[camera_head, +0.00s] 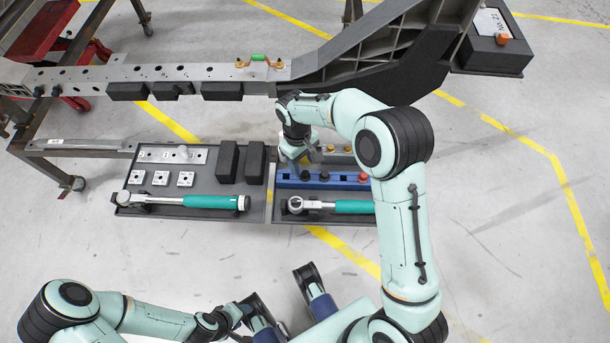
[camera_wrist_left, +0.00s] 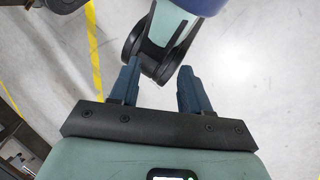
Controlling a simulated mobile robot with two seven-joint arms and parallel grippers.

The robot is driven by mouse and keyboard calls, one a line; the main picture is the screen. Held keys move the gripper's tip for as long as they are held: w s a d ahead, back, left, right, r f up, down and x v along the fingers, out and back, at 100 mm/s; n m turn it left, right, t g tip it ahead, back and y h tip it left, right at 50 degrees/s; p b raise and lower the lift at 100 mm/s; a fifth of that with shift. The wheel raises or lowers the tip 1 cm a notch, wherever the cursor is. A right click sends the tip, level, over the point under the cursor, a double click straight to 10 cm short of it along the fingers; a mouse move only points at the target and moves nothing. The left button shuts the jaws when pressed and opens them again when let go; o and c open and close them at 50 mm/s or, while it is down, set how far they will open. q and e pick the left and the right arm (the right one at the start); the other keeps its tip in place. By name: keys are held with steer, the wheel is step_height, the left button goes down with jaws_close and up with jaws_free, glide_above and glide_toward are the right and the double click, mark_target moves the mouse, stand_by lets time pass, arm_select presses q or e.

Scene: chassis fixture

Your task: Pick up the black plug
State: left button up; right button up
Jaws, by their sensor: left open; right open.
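A blue rack (camera_head: 345,184) lies in the right-hand tray. Black plugs (camera_head: 325,175) stand upright in it, and a red plug (camera_head: 363,177) stands at its right end. My right gripper (camera_head: 305,162) points down just over the left part of the rack. It is open, with its fingers close to the left black plug; whether they touch it I cannot tell. My left gripper (camera_head: 262,318) is low in the head view, far from the rack. In the left wrist view (camera_wrist_left: 157,88) it is open and empty, with only floor and my own body beyond.
The left tray (camera_head: 180,212) holds a torque wrench (camera_head: 215,201), black blocks (camera_head: 228,162) and small metal plates. Another wrench (camera_head: 352,206) lies in front of the rack. The metal chassis beam (camera_head: 180,74) runs behind the trays.

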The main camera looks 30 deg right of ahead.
steer(key=f, duration=0.3)
steer(key=f+b, duration=0.1)
steer(key=shift+s+d+f, duration=0.15)
steer(key=shift+s+f, duration=0.1)
steer(key=shift+s, duration=0.1)
jaws_close()
arm_select(q)
steer(key=shift+w+a+f+t, duration=0.15)
steer(key=shift+w+a+f, duration=0.05)
steer(key=shift+w+f, duration=0.2)
steer(key=shift+w+a+f+t, duration=0.2)
steer(key=shift+w+f, duration=0.1)
steer(key=shift+w, duration=0.2)
arm_select(e)
step_height(320, 180, up, 12)
steer(key=p, duration=0.3)
arm_select(q)
steer(key=s+d+r+g+p, duration=0.1)
steer(key=s+r, duration=0.3)
steer(key=shift+d+r, duration=0.2)
steer(key=shift+d, duration=0.05)
arm_select(e)
step_height(320, 180, up, 8)
glide_above(305, 173)
steer(key=shift+w, duration=0.1)
arm_select(q)
steer(key=shift+g, duration=0.25)
arm_select(e)
steer(key=shift+r, duration=0.1)
